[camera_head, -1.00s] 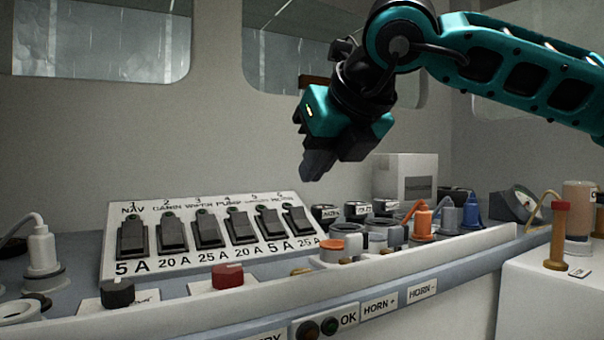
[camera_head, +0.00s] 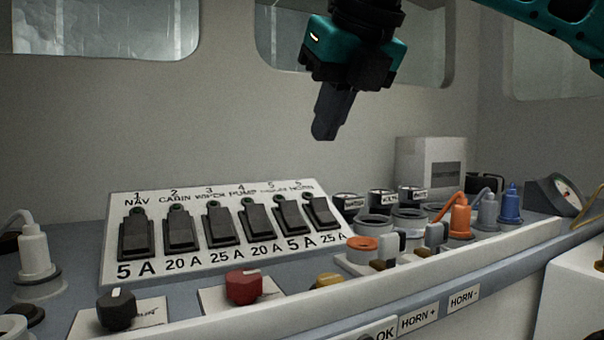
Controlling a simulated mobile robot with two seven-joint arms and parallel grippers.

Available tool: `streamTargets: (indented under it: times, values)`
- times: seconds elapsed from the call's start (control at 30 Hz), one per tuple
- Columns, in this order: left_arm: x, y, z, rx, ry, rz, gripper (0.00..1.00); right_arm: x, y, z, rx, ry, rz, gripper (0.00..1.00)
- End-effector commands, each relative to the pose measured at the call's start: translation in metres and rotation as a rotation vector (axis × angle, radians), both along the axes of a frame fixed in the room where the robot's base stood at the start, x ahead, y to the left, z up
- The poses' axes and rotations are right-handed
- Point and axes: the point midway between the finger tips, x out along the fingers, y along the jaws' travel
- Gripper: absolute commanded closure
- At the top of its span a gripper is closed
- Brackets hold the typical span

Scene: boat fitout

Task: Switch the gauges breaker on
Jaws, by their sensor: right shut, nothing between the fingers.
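The white breaker panel (camera_head: 112,262) leans on the console and carries a row of dark rocker breakers. The gauges breaker (camera_head: 288,214) is the fifth from the left, marked 5 A below; its name label is too small to read clearly. It sits between the 20 A pump breaker (camera_head: 260,220) and the 25 A horn breaker (camera_head: 319,212). I cannot tell its rocker position. My right gripper (camera_head: 324,132) is shut and empty, pointing down in the air above the right part of the panel, apart from it. My left gripper is not in view.
A red knob (camera_head: 244,287) and a black knob (camera_head: 117,309) stand before the panel. Right of it are round sockets, an orange plug (camera_head: 458,216), a blue plug (camera_head: 511,205) and a white box (camera_head: 431,168). Free air lies above the panel.

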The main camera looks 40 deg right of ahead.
Motion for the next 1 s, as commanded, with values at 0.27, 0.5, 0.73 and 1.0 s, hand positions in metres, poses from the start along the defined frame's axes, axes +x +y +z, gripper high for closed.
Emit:
streamTargets:
  times: [0.27,0.5,0.73,1.0]
  values:
    - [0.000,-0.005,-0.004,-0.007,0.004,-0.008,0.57,0.024,-0.007,-0.038,0.002,0.007,0.002,1.00]
    - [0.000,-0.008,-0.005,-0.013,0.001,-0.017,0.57,0.053,-0.016,-0.079,0.002,0.006,0.001,1.00]
    - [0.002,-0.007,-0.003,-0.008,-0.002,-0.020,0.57,0.078,-0.025,-0.097,0.002,0.002,-0.002,1.00]
    - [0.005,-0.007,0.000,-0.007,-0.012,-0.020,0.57,0.086,-0.028,-0.102,0.000,-0.001,-0.001,1.00]
